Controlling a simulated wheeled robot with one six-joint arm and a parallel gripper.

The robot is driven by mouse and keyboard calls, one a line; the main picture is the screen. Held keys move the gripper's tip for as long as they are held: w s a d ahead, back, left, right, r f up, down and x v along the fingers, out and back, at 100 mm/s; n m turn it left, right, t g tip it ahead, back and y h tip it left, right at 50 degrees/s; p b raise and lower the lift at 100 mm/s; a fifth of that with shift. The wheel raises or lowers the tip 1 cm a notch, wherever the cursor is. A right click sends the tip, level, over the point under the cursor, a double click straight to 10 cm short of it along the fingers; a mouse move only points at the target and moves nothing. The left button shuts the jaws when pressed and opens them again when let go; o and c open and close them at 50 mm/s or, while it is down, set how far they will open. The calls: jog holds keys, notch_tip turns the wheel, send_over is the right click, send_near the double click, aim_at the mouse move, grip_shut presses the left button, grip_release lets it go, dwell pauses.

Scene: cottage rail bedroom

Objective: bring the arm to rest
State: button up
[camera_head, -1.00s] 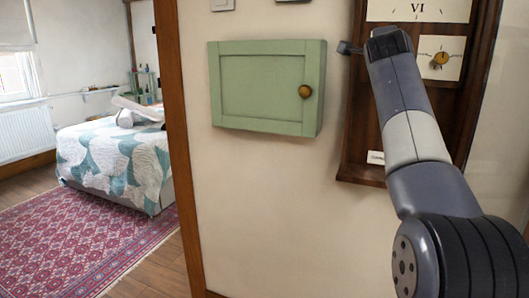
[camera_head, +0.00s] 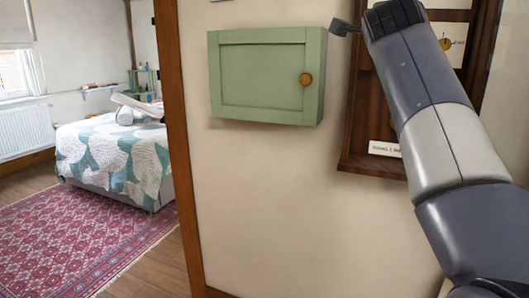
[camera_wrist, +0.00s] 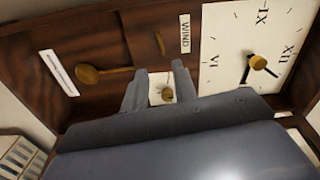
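My arm reaches up the right side of the head view, in front of a dark wooden wall clock (camera_head: 360,130). My gripper (camera_head: 346,27) is at the top, its far parts mostly hidden by the wrist. In the wrist view my gripper (camera_wrist: 160,76) shows two grey fingers held apart, with nothing held between them. Beyond the fingers are the clock's wooden case, a white dial (camera_wrist: 240,50) with Roman numerals, a plate reading WIND (camera_wrist: 185,33) and a small plate with a brass knob (camera_wrist: 167,94). I cannot tell how far the fingertips are from the clock.
A closed green wall cabinet (camera_head: 262,75) with a round brass knob (camera_head: 305,79) hangs left of the clock. Further left is a wooden door frame (camera_head: 178,150), then a room with a bed (camera_head: 115,160) and a red patterned rug (camera_head: 75,235). The wall below the cabinet is bare.

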jog(key=w+d+n+p, duration=0.4)
jog(key=w+n+p, duration=0.1)
jog(key=w+n, duration=0.5)
jog(key=shift+n, duration=0.3)
dwell(0.6)
jog(key=shift+r, duration=0.1)
dwell(0.3)
